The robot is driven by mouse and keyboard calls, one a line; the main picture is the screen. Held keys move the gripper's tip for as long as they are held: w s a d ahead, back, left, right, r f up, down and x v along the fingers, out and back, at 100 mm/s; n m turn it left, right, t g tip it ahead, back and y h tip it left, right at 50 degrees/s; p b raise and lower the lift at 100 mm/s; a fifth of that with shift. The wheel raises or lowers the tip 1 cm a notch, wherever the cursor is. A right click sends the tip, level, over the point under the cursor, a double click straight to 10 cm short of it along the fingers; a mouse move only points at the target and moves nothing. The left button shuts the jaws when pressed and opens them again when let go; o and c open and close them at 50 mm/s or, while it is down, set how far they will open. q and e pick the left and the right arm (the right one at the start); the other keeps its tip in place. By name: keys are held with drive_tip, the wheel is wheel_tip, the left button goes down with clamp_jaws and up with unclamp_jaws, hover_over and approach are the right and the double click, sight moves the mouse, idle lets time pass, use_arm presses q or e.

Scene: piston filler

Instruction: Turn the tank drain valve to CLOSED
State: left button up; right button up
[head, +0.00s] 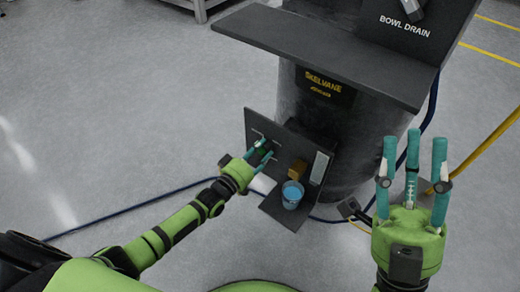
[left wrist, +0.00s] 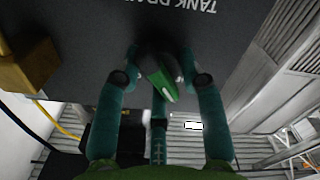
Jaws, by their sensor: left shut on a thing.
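The tank drain valve is on a dark panel (head: 292,143) on the front of the tank; in the left wrist view the panel carries upside-down lettering starting "TANK DRA" (left wrist: 205,5). The valve's green handle (left wrist: 157,80) sits between the fingers of my left gripper (left wrist: 161,88), which is shut on it. In the head view my left gripper (head: 263,152) reaches the panel and mostly hides the handle. No OPEN or CLOSED mark is readable. My right gripper (head: 411,165) is raised at the right, fingers spread upright and empty, away from the valve.
A blue cup (head: 292,194) stands on a small shelf (head: 272,207) below the panel. A yellow block (head: 298,169) and a grey plate (head: 320,167) sit right of the valve. A wide dark ledge (head: 320,50) overhangs above.

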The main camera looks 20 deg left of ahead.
use_arm(q)
drive_tip(key=shift+w+r+n, duration=0.1)
drive_tip(key=shift+n, duration=0.8)
drive_tip(key=o, duration=1.1)
drive_tip(key=shift+o, duration=0.2)
drive_tip(key=shift+s+a, duration=0.1)
drive_tip(key=shift+s, duration=0.2)
drive_tip(key=v, duration=1.1)
drive_tip(key=shift+s, duration=0.25)
drive_tip(key=shift+a, duration=0.1)
